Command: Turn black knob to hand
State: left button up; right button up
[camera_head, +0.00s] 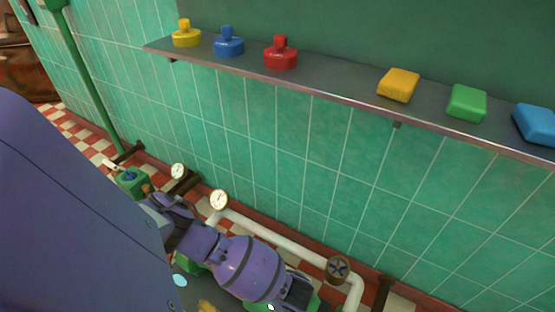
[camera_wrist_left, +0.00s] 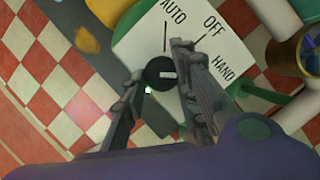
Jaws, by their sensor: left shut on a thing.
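In the left wrist view the black knob (camera_wrist_left: 156,80) sits on a white plate (camera_wrist_left: 143,42) marked AUTO, OFF and HAND. The white mark on the knob points right, roughly toward the HAND label (camera_wrist_left: 222,67). My left gripper (camera_wrist_left: 160,64) has one finger on each side of the knob and is shut on it. In the head view my left gripper (camera_head: 297,291) is at the bottom, over a green housing; the knob is hidden there. My right gripper is in neither view.
A red-and-white checked floor (camera_wrist_left: 40,70) lies below.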

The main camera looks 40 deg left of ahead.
pick_arm(q)
jog(key=shift+s+f, duration=0.2)
jog(key=shift+s, duration=0.4)
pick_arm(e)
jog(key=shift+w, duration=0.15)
pick_arm(q)
jog(key=o, duration=1)
jog(key=shift+a, duration=0.1)
jog(key=shift+w, duration=0.1)
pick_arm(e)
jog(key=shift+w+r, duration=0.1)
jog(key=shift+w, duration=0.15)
pick_arm(q)
jog(key=shift+w+r, duration=0.1)
jog(key=shift+w, duration=0.1)
jog(key=shift+w+r, duration=0.1)
jog(key=shift+r, duration=0.1)
jog(key=v, duration=1.1)
jog(key=shift+d+r, duration=0.25)
jog(key=shift+r, duration=0.05)
